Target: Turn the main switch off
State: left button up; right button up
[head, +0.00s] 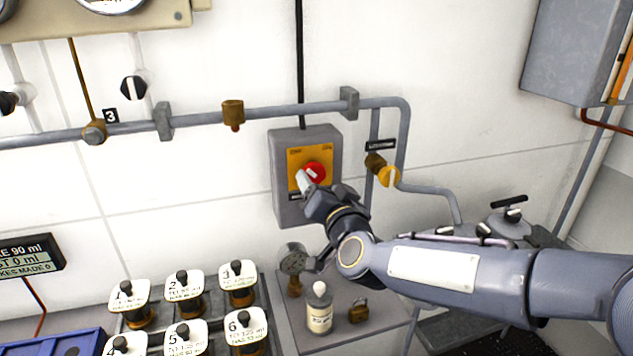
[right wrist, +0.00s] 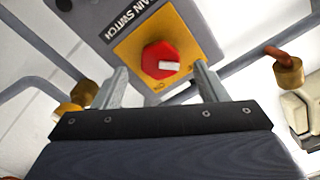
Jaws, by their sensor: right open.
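The main switch is a grey box (head: 283,150) on the white wall with a yellow plate (head: 296,158) and a red rotary knob (head: 316,170). In the right wrist view the red knob (right wrist: 160,60) has a white mark pointing right, and "MAIN SWITCH" is lettered on the box. My right gripper (head: 318,184) is in front of the switch, partly covering its lower right. In the wrist view its two fingers (right wrist: 160,88) are spread apart, one on each side of the knob's lower area, with no visible contact. My left gripper is not in view.
A grey pipe (head: 290,110) with brass fittings crosses the wall above the switch. A yellow valve knob (head: 388,176) sits just right of it. A grey cabinet (head: 570,50) is at upper right.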

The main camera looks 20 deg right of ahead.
jog(key=shift+s, duration=1.65)
jog(key=s+d+f+n+g+y, duration=0.1)
jog(key=s+f+g, duration=0.5)
jog(key=s, duration=0.8)
jog(key=s+d+f+n+g+y, duration=0.2)
jog(key=s+f+g, duration=0.4)
jog(key=s+f, duration=0.5)
jog(key=s+n, duration=0.1)
jog(key=s, duration=0.2)
jog(key=shift+d+f, duration=0.3)
jog(key=shift+f, duration=0.05)
